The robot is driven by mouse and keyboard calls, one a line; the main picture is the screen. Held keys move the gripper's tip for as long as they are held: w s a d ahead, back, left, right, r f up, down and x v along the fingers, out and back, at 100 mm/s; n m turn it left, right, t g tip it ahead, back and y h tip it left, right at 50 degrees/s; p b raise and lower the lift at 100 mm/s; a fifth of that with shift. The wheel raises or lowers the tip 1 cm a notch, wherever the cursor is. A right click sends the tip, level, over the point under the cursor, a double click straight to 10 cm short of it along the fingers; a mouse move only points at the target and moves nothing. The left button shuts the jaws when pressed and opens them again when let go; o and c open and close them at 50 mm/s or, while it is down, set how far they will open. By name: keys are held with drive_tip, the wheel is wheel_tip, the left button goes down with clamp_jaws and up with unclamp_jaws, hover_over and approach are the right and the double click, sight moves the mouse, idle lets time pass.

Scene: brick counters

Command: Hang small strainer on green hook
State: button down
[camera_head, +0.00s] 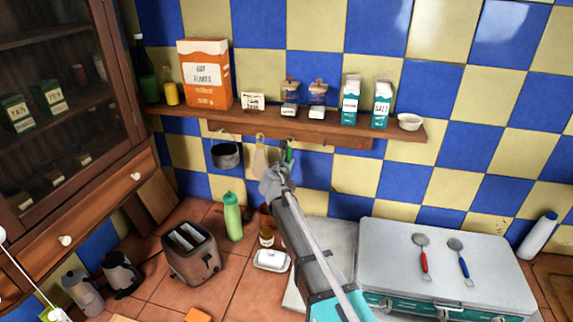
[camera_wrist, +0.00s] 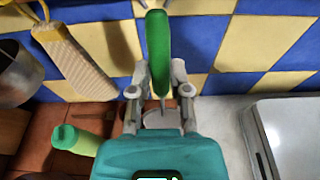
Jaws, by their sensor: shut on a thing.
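My gripper (camera_wrist: 159,92) is shut on a green-handled utensil (camera_wrist: 158,45), apparently the small strainer. The green handle points up from between the fingers, and its lower end is mostly hidden by my gripper. In the head view, my gripper (camera_head: 275,180) is raised below the wall shelf, with a bit of the green handle (camera_head: 288,155) showing at the hook row. In the wrist view the handle's top is close to the top picture edge. I cannot tell whether it touches a hook. The green hook itself cannot be told apart from the handle.
A dark pot (camera_head: 227,155) and a pale flat board-like item (camera_head: 260,160) hang left of my gripper. Above is the shelf (camera_head: 330,131) with boxes and jars. Two strainers, red-handled (camera_head: 423,255) and blue-handled (camera_head: 460,260), lie on the stove lid (camera_head: 440,235). A green bottle (camera_head: 232,217) stands below.

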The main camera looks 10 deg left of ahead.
drive_tip(key=shift+x, duration=1.1)
drive_tip(key=shift+w+f+b, duration=0.3)
drive_tip(key=shift+w+b, duration=0.2)
drive_tip(key=shift+w, duration=0.1)
drive_tip(key=c, duration=0.5)
unclamp_jaws()
